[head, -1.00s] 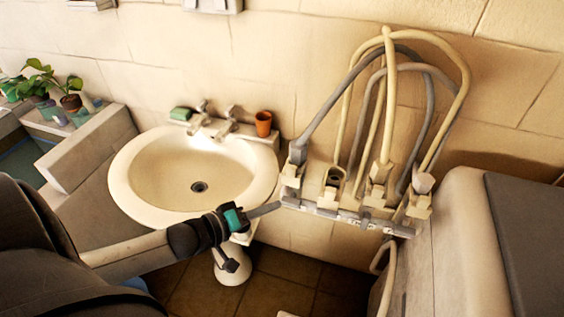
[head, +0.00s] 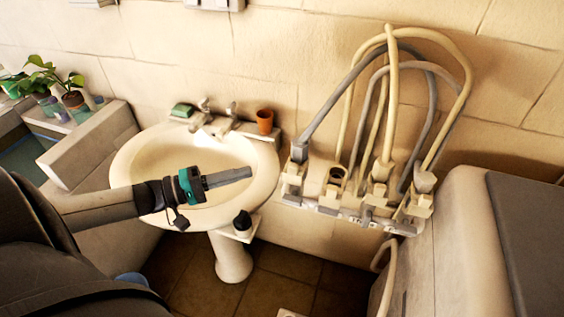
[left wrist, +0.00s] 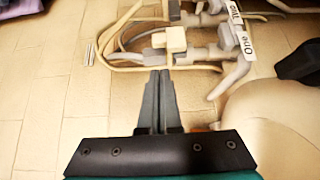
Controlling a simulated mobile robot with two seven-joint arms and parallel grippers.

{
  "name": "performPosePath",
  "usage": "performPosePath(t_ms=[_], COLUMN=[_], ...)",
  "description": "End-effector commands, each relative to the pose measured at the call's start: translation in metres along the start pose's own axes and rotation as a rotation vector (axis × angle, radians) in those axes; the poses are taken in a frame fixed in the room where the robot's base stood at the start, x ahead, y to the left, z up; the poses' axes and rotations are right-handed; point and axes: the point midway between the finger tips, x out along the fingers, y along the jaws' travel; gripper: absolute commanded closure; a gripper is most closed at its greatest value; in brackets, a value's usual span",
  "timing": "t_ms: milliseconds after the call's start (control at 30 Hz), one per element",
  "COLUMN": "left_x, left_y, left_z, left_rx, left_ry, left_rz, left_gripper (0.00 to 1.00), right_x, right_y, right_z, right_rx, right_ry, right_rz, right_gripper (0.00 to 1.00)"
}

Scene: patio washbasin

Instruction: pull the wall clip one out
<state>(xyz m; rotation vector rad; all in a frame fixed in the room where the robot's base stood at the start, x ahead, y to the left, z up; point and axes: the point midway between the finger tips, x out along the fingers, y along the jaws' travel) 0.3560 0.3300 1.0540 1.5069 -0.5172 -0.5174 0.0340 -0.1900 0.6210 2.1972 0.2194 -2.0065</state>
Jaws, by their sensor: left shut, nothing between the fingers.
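A rail of pale wall clips (head: 345,212) is fixed to the wall right of the basin, with grey and cream hoses looping up from it. In the left wrist view a label "One" (left wrist: 247,45) sits on the rail's end nearest the basin, with "Two" beside it. The leftmost clip (head: 291,184) in the head view, at that end, has a grey hose end above it. My left gripper (head: 248,174) is shut and empty over the basin, left of the rail and apart from it. Its closed fingers (left wrist: 159,75) point toward the hoses in the left wrist view. My right gripper is not in view.
The white basin (head: 122,178) carries taps (head: 216,122), a green soap (head: 182,110) and an orange cup (head: 264,122) at the back. A small dark object (head: 242,221) stands at its front right. A pale cabinet (head: 455,245) is right of the rail. Potted plants (head: 75,100) stand left.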

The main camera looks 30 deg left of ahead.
Motion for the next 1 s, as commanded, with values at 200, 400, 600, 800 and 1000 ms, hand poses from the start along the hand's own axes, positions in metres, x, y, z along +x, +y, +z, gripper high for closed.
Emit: performPosePath(t_ms=[200, 400, 600, 800, 1000], left_x=[0.007, 0.034, 0.066, 0.089, 0.1], left_y=[0.0, 0.001, 0.001, 0.0, 0.0], left_z=[0.0, 0.0, 0.0, 0.0, 0.0], left_rx=[0.001, 0.002, 0.001, 0.001, 0.001], left_ry=[0.0, 0.001, 0.0, 0.001, 0.001], left_rz=[0.002, 0.006, 0.005, 0.002, 0.0], left_gripper=[1.0, 1.0, 1.0, 1.0, 1.0], right_x=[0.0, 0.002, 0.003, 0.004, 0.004], right_y=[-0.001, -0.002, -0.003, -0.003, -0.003], right_z=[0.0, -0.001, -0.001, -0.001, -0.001], right_rx=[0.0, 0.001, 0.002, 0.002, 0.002], right_ry=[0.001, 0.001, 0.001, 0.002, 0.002], right_rz=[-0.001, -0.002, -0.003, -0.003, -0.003], right_gripper=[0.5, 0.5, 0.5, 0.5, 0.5])
